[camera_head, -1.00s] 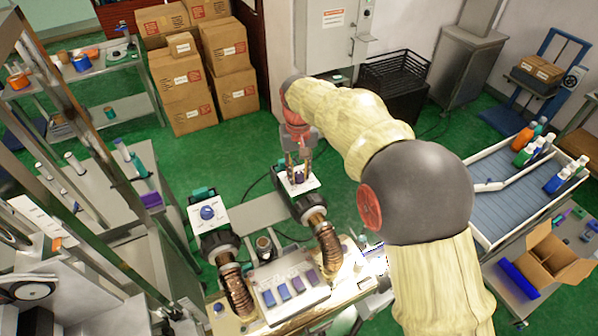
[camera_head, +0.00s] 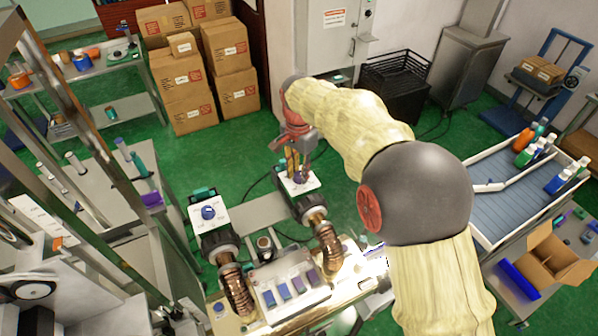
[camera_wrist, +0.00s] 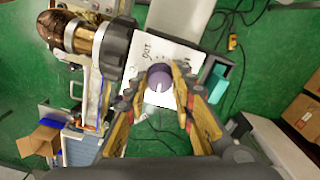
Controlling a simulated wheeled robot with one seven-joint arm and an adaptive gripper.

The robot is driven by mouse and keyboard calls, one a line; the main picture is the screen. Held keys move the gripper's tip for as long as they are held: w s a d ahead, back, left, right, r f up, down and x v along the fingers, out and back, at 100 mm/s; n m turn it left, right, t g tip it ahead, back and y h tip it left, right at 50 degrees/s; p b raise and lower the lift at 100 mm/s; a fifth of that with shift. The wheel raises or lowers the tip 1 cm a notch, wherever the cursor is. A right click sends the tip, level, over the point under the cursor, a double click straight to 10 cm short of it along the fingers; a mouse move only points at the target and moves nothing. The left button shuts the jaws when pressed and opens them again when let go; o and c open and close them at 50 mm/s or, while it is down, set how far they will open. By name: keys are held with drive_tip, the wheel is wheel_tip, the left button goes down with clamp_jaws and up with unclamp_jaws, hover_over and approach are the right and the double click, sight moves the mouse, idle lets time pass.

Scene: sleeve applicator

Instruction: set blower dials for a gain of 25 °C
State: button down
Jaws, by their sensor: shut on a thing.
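A purple dial (camera_wrist: 159,77) sits on a white plate (camera_wrist: 150,48) on the right-hand blower in the wrist view. My gripper (camera_wrist: 160,95) is over this dial with its fingers on either side, shut on it. In the head view my gripper (camera_head: 298,176) stands over the right blower's white plate and hides most of the dial. A second blower on the left has a blue dial (camera_head: 208,212) on its own white plate (camera_head: 222,219), with no gripper near it.
Copper-coloured nozzles (camera_head: 330,249) run from both blowers towards the bench. A tray with blue and purple pieces (camera_head: 284,291) lies between them. Cardboard boxes (camera_head: 232,62) stand at the back. A sorting table (camera_head: 515,200) with bottles is at the right.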

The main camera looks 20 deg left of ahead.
sight(299, 174)
drive_tip(key=m, duration=0.6)
drive_tip(key=shift+w+a+r+m, duration=0.1)
drive_tip(key=shift+w+m, duration=0.05)
drive_tip(key=shift+m, duration=0.15)
idle(0.3)
drive_tip(key=c, duration=1.5)
unclamp_jaws()
wheel_tip(299, 174, up, 12)
